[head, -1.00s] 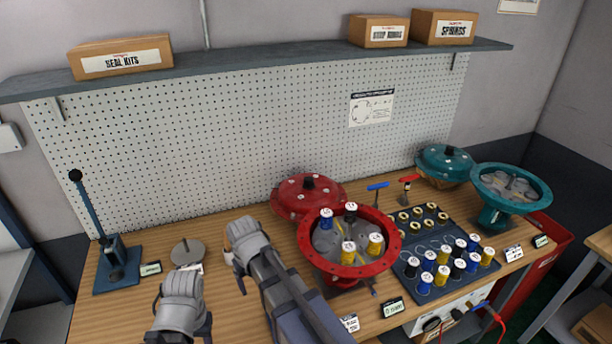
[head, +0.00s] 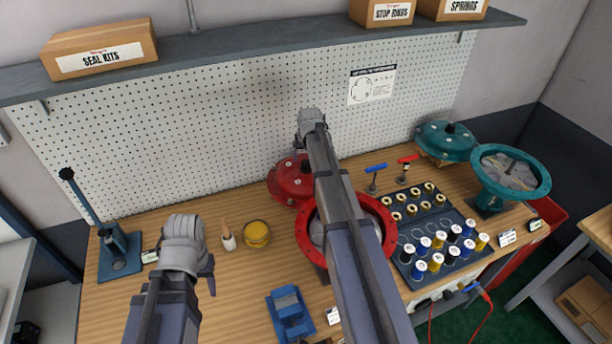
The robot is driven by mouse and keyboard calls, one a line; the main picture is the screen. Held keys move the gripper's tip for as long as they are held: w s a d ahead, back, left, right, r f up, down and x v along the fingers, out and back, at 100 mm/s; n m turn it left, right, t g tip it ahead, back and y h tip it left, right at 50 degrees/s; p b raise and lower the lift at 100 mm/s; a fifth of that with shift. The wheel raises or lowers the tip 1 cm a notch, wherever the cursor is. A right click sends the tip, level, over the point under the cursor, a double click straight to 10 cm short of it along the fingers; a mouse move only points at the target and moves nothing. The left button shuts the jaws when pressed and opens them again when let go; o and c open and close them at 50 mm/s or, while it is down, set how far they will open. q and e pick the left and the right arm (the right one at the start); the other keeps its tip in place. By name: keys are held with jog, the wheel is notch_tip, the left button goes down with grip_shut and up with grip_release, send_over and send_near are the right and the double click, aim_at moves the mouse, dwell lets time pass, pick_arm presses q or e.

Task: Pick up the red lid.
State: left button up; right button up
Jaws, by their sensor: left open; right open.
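The red lid (head: 285,184) is domed with a dark knob and lies on the bench at the back, beside the round red housing (head: 386,232). My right arm passes over the housing and hides most of its inside and the lid's right part. My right gripper (head: 303,140) is open and appears above and behind the lid, in front of the pegboard; its fingers hardly show. My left gripper (head: 205,276) is open and empty over the left part of the bench, well apart from the lid.
A yellow tin (head: 257,234), a brush (head: 227,238) and a blue fixture (head: 290,312) stand left of the housing. A dark tray (head: 438,238) holds several spools and rings. A teal lid (head: 445,141) and teal housing (head: 512,176) stand at right. A shelf (head: 260,63) overhangs the back.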

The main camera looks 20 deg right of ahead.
aim_at(306, 164)
jog(key=shift+b+x, duration=2.65)
jog(key=shift+x, duration=0.65)
jog(key=shift+s, duration=0.15)
jog(key=shift+r, duration=0.15)
jog(key=shift+c, duration=0.4)
grip_shut()
